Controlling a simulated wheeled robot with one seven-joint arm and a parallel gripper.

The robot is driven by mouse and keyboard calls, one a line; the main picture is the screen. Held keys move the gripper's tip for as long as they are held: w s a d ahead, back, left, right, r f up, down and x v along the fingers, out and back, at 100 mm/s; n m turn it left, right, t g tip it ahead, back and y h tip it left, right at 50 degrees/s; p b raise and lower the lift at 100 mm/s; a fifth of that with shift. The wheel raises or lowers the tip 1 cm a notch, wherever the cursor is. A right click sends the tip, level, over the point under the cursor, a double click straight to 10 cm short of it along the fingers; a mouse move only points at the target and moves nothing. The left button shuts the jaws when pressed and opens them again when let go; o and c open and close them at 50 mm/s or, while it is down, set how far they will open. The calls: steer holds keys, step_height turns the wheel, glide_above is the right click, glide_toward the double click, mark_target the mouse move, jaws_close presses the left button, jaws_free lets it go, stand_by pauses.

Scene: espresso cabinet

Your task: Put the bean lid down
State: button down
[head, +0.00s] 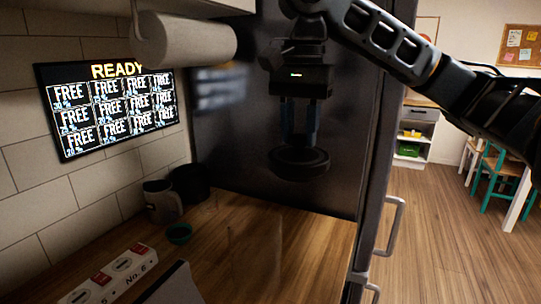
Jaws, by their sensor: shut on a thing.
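My gripper (298,136) hangs down from the arm at the upper middle of the head view. Its fingers are shut on the bean lid (300,165), a dark round disc with a raised part on top. The lid is roughly level and held in the air above the wooden counter (260,240), in front of a dark panel. The exact place where the fingers meet the lid is dark and hard to make out.
A grey jug (161,203), a dark container (190,184) and a small teal bowl (179,234) stand at the left by the tiled wall. A numbered switch strip (112,276) lies at the front left. A dark panel (235,130) stands behind.

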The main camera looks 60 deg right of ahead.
mark_target(312, 152)
steer(key=shift+s+d+r, duration=0.85)
steer(key=shift+s+d, duration=0.05)
steer(key=shift+d, duration=0.25)
steer(key=w+d+f+n+b, duration=0.45)
steer(key=w+d+f, duration=0.45)
steer(key=w+f, duration=0.35)
steer(key=shift+w+d+f, duration=0.1)
steer(key=shift+d+f, duration=0.2)
steer(key=shift+f, duration=1.95)
steer(key=shift+w+d+f, duration=0.1)
steer(key=shift+d+f, duration=0.2)
steer(key=shift+f, duration=1.9)
steer(key=shift+w+d+f, duration=0.1)
steer(key=shift+d+f, duration=0.2)
steer(key=shift+f, duration=1.95)
steer(key=shift+f, duration=0.15)
steer(key=c, duration=0.8)
jaws_free()
step_height(312, 152, up, 12)
steer(key=shift+r+b, duration=0.15)
steer(key=shift+b, duration=0.3)
